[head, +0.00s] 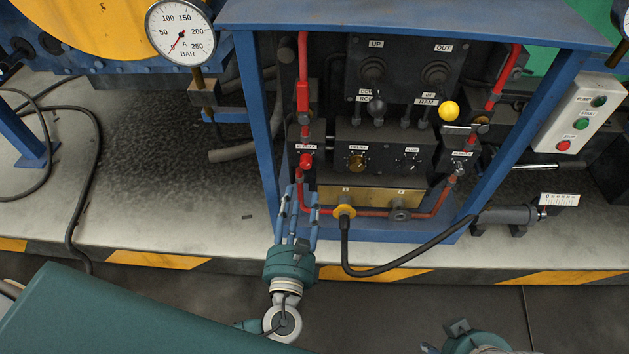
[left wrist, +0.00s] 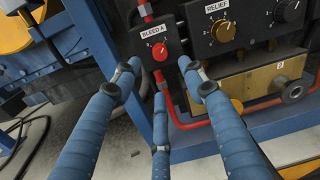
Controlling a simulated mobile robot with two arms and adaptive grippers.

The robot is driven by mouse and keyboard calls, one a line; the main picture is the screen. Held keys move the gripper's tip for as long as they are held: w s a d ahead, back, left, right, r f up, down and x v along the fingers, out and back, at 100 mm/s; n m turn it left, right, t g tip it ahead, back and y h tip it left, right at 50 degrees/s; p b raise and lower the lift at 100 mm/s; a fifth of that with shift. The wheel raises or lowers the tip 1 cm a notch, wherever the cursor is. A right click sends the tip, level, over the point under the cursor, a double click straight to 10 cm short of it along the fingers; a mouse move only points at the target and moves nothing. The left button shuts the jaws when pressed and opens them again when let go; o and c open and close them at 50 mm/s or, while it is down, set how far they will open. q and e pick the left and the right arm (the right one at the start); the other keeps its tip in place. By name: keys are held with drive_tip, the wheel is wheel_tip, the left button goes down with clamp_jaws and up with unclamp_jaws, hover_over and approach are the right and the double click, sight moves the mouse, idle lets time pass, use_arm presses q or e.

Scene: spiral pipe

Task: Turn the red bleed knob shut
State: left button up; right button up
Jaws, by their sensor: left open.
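The red bleed knob (head: 306,160) sits on a dark block labelled BLEED A at the left of the panel. In the left wrist view the knob (left wrist: 159,52) is unobstructed, with a small scale around it. Its exact angle is too small to read. My left gripper (head: 300,197) is just below the knob, its blue fingers pointing up toward it. In the left wrist view the fingers (left wrist: 159,78) are spread and empty, two on either side below the knob and one lower. No finger touches the knob.
A blue frame post (head: 264,140) stands left of the knob. Red pipes (head: 303,85) run above and below it. The RELIEF knob (head: 357,161) is to its right. A black hose (head: 400,262) loops from the brass block (head: 375,197). A gauge (head: 181,33) is upper left.

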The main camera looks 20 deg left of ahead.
sight(305, 166)
use_arm(q)
drive_tip(key=w, duration=0.3)
drive_tip(key=w+a, duration=0.1)
drive_tip(key=w, duration=0.3)
drive_tip(key=w+b, duration=0.1)
drive_tip(key=w, duration=0.2)
drive_tip(key=shift+w+a, duration=0.25)
drive_tip(key=shift+a, duration=0.15)
clamp_jaws()
